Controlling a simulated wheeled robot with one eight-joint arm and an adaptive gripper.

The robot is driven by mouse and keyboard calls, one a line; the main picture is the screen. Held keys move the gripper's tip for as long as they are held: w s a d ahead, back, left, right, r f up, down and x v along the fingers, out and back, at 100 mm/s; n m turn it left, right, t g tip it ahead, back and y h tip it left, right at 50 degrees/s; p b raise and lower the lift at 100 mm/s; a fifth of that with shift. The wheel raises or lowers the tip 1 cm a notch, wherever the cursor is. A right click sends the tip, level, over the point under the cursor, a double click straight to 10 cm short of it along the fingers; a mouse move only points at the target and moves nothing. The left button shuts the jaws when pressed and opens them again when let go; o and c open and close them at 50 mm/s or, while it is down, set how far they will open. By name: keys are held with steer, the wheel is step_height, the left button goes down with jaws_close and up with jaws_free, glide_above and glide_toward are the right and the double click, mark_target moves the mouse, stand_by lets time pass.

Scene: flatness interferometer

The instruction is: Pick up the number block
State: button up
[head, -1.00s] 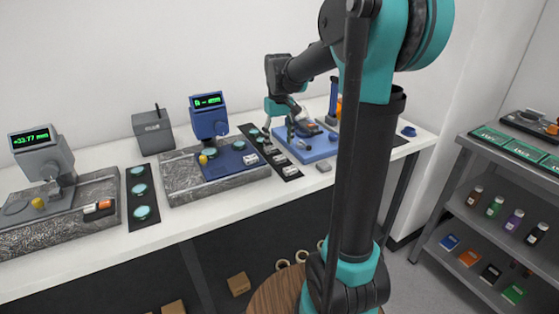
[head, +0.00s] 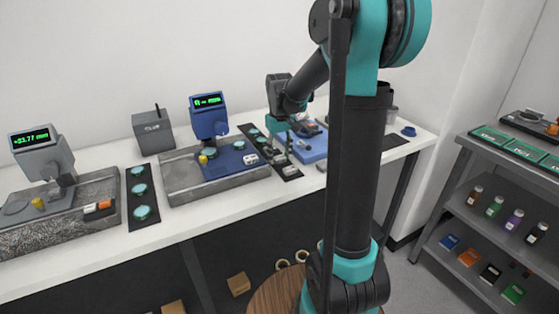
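Small pale blocks that could be the number block show in the head view, but their markings are too small to read. One pale block (head: 250,160) lies on the blue plate of the middle gauge. Another pale block (head: 290,171) lies on the black strip to the right of that gauge. My gripper (head: 287,148) points down over the far part of this strip, beside the blue tray. Its fingers are small and dark against the strip, so I cannot tell whether they are open or hold anything.
The blue gauge (head: 207,116) and the grey gauge (head: 41,157) stand left of my gripper. A black strip with teal discs (head: 139,190) lies between them. The blue tray (head: 314,153) is right of my gripper. A grey shelf (head: 463,187) stands far right.

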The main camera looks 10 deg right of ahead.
steer(key=c, duration=0.5)
steer(key=shift+o, duration=0.2)
steer(key=shift+r, duration=0.15)
